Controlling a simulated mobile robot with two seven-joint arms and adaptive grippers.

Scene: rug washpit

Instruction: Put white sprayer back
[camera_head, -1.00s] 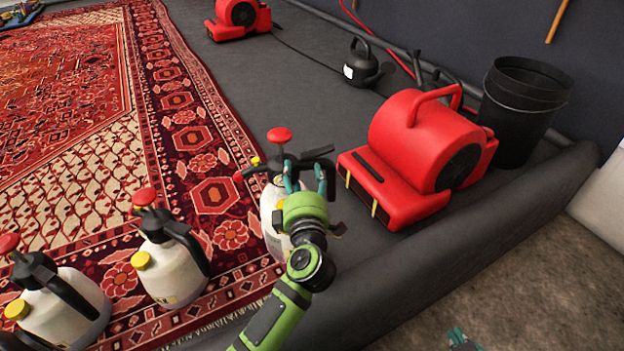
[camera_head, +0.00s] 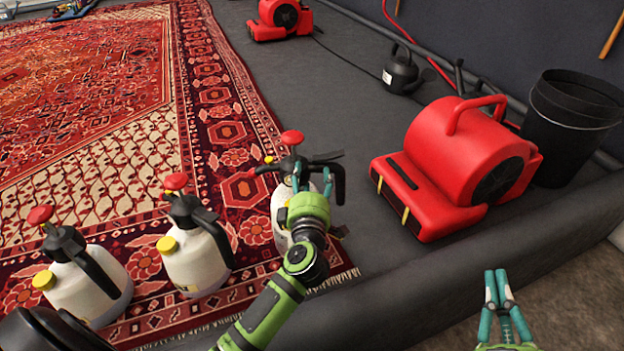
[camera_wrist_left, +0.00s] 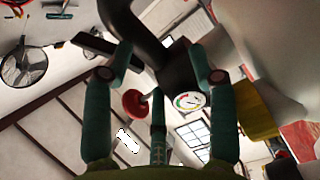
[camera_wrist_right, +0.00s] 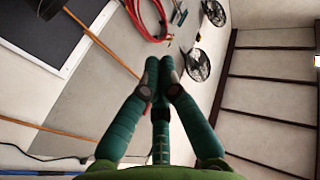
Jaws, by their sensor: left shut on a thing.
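A white sprayer (camera_head: 282,213) with a black top, a red knob and a yellow cap is at the near right corner of the rug, in the head view. My left gripper (camera_head: 312,180) is shut on its black handle, which also shows between the fingers in the left wrist view (camera_wrist_left: 150,45). The gripper and arm hide part of its body and base, so I cannot tell whether it touches the rug. Two similar white sprayers, a middle one (camera_head: 197,262) and a left one (camera_head: 88,290), stand upright to its left. My right gripper (camera_head: 496,275) is shut and empty at the lower right.
The patterned red rug (camera_head: 110,190) fills the left. A red blower (camera_head: 455,165) stands to the right of the held sprayer, with a black bucket (camera_head: 570,125) behind it. A dark raised edge (camera_head: 440,265) runs in front.

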